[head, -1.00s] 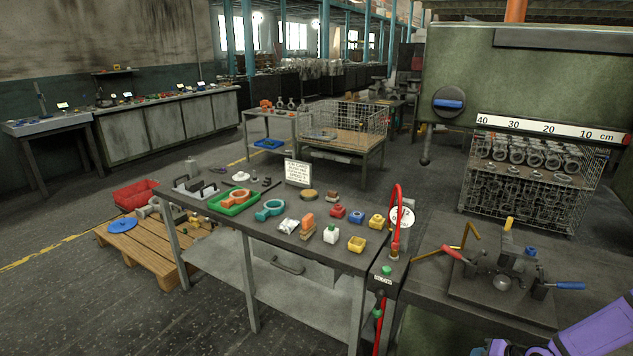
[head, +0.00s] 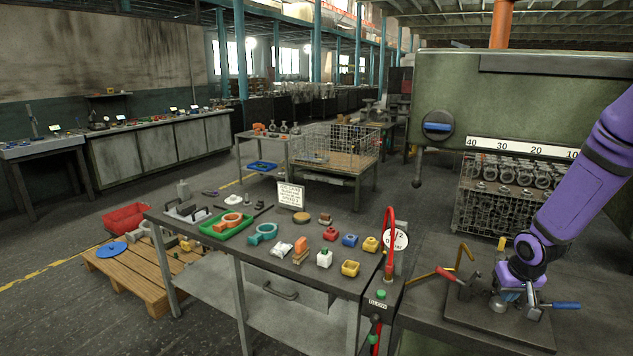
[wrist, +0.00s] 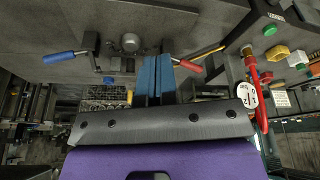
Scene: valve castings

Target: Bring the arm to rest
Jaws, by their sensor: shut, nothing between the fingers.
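My purple arm (head: 585,180) comes down from the upper right over the fixture on the right-hand bench (head: 420,318). My gripper (wrist: 155,76) shows in the wrist view as two blue fingers close together with nothing between them. In the head view the hand (head: 515,285) is just above the clamp fixture (head: 480,320) and hides part of it. I cannot tell whether the fingertips touch it. The fixture has a red handle (head: 446,273) and a blue handle (head: 566,305); its round metal part shows in the wrist view (wrist: 131,42).
A green machine housing (head: 540,95) is behind my arm. The floor behind the benches is partly clear.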

